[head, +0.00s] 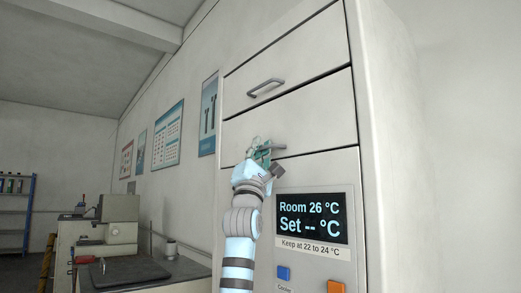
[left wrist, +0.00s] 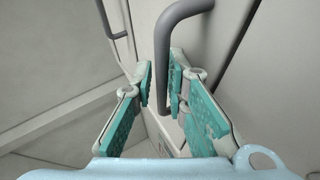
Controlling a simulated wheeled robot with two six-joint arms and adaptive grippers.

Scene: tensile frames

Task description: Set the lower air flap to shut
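The lower air flap (head: 300,118) is a pale panel on the tall cabinet, below the upper flap (head: 290,55). Its grey bar handle (head: 279,148) sits near its lower edge; I cannot tell from here how far the flap stands open. My left gripper (head: 261,148) is at the left end of this handle. In the left wrist view, the handle (left wrist: 163,50) passes between the teal-padded fingers of the left gripper (left wrist: 161,78). The fingers look open, with a pad on each side of the bar. My right gripper is not in view.
The upper flap's handle (head: 265,87) is above my gripper. Below is a control panel with a display (head: 312,218) reading "Room 26 °C, Set -- °C", a blue button (head: 284,273) and an orange one (head: 335,287). A bench with a machine (head: 118,215) stands left.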

